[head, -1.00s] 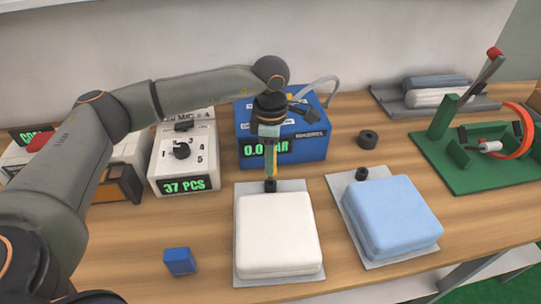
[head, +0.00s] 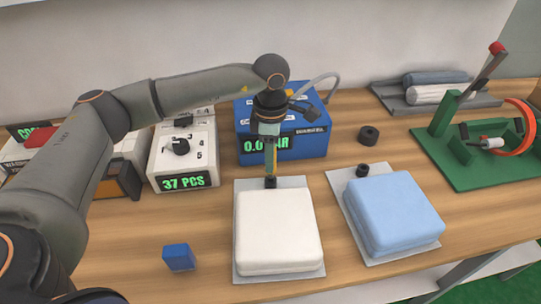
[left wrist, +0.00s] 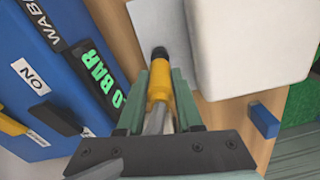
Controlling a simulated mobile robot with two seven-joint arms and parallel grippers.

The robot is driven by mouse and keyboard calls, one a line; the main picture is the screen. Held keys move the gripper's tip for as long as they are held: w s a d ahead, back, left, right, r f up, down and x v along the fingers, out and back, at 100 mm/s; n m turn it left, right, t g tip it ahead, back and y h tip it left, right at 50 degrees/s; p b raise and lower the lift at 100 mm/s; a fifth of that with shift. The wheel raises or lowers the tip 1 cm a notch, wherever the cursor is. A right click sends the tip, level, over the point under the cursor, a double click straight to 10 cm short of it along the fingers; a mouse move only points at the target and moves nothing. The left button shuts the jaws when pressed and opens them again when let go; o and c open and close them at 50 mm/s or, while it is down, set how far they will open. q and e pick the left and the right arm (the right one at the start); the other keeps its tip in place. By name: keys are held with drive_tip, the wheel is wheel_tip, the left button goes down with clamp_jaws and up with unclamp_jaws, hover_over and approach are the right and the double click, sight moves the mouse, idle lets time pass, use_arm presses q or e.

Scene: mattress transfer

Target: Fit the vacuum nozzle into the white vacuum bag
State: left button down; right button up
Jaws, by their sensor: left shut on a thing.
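The white vacuum bag (head: 278,228) lies flat on the table, a thick white block on a pale sheet (head: 283,184). The black port at its back edge is mostly covered by the nozzle tip in the head view. My left gripper (head: 268,140) points down behind the white bag, shut on the vacuum nozzle (head: 270,165). The nozzle has a yellow body (left wrist: 160,80) and a dark tip, which in the left wrist view is over the sheet beside the white bag (left wrist: 245,45). I cannot tell whether the tip is inside the port. My right gripper is out of view.
A blue vacuum unit (head: 300,135) stands right behind the nozzle, with a hose. A blue bag (head: 393,212) with a black port lies to the right. A small blue block (head: 179,257) lies at front left. A counter box (head: 184,160) stands left.

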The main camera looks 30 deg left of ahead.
use_arm(q)
drive_tip(key=shift+f+b, duration=1.2)
drive_tip(key=shift+f, duration=0.35)
idle(0.5)
drive_tip(key=shift+c, duration=2.4)
unclamp_jaws()
